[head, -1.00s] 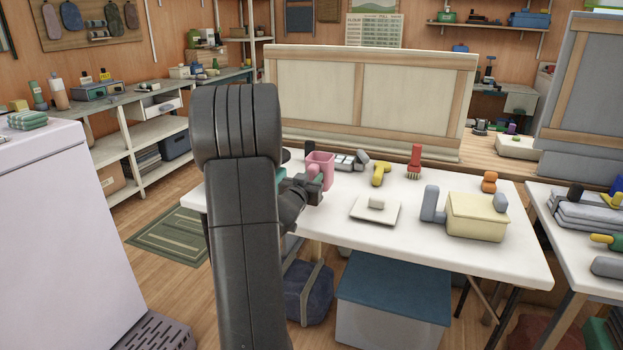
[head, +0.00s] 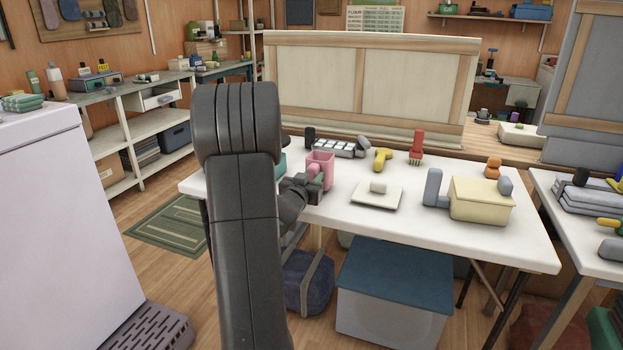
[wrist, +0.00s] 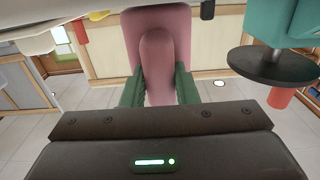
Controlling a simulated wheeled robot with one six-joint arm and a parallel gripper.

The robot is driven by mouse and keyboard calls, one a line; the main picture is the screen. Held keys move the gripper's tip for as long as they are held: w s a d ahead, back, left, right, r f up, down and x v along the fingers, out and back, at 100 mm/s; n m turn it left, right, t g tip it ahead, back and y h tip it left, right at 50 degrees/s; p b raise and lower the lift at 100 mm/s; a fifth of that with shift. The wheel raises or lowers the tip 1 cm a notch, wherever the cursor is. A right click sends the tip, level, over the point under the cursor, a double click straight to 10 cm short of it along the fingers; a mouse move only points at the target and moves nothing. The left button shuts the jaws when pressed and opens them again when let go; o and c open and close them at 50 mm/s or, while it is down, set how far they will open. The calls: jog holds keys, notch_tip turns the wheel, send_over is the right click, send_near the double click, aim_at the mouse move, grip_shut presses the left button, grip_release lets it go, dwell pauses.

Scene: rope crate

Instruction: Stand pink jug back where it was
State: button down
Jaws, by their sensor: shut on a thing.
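The pink jug (head: 321,168) is upright at the left part of the white table (head: 400,225), in the head view. My gripper (head: 315,182) is shut on its handle from the near side. In the wrist view the pink jug (wrist: 179,22) fills the upper middle, with its handle between the green finger pads of my gripper (wrist: 158,88). I cannot tell whether the jug's base touches the tabletop. My arm hides part of the table's left end.
A teal thing (head: 282,162) stands just left of the jug, partly behind my arm; a teal thing with a dark disc (wrist: 270,62) shows in the wrist view. Behind are a black cylinder (head: 310,137) and a compartmented tray (head: 338,149).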

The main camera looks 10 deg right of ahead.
jog(key=shift+f+b, duration=0.4)
jog(key=shift+f, duration=0.1)
jog(key=c, duration=1.1)
grip_release()
jog(key=shift+o, duration=0.2)
jog(key=shift+s+a, duration=0.1)
jog(key=p+v, duration=0.1)
jog(key=v, duration=1.2)
jog(key=shift+s, duration=0.25)
jog(key=shift+a, duration=0.15)
